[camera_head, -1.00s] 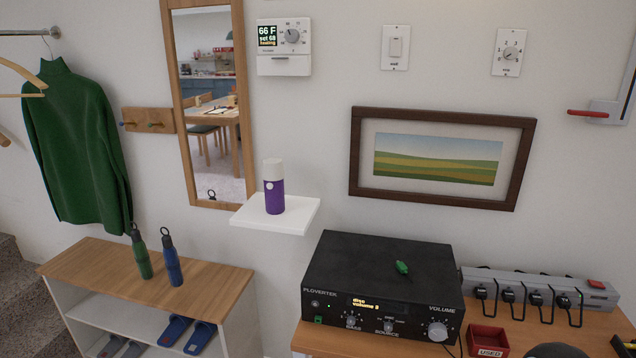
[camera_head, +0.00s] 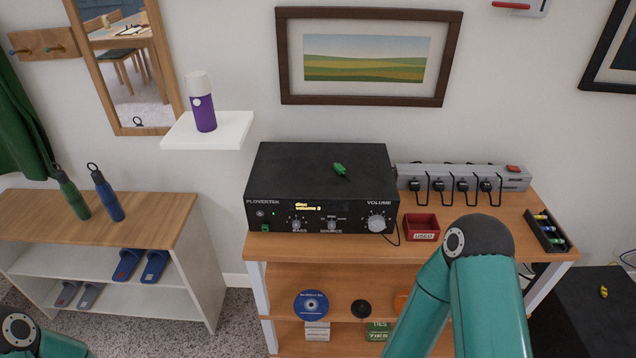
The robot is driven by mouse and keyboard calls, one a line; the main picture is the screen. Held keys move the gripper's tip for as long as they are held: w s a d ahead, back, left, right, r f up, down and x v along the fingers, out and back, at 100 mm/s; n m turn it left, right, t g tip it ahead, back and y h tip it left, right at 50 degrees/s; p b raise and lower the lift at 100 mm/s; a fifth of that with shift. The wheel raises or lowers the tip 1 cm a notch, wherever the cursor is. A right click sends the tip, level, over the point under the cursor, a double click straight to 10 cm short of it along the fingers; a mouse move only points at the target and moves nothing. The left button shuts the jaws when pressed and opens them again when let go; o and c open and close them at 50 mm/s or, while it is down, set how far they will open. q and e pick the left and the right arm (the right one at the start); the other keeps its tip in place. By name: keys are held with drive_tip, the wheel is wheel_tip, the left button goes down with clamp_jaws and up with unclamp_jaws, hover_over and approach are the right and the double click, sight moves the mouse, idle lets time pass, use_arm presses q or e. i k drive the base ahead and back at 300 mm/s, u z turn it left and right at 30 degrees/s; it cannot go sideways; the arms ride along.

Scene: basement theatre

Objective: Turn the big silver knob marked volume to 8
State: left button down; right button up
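The volume knob (camera_head: 376,223) is a big silver knob at the right end of the front panel of the black Plovertek amplifier (camera_head: 320,165). The word VOLUME is printed above it. The amplifier's small display (camera_head: 308,207) glows yellow and appears to read "disc, volume 3". The amplifier stands on a wooden table. My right arm comes up from the bottom, right of the knob, but its gripper is not in view. A part of my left arm shows at the bottom left corner; its gripper is not in view. Nothing touches the knob.
A red box marked USED (camera_head: 421,228) stands close right of the amplifier. Behind it is a grey power strip (camera_head: 462,178) with several plugs. A green object (camera_head: 340,169) lies on the amplifier. A white shelf (camera_head: 207,131) with a purple bottle (camera_head: 203,105) hangs to the left.

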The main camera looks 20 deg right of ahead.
sight(376, 223)
drive_tip(key=z, duration=0.5)
drive_tip(key=k, duration=1.2)
drive_tip(key=z, duration=0.7)
drive_tip(key=i, duration=1.3)
drive_tip(key=u, duration=0.65)
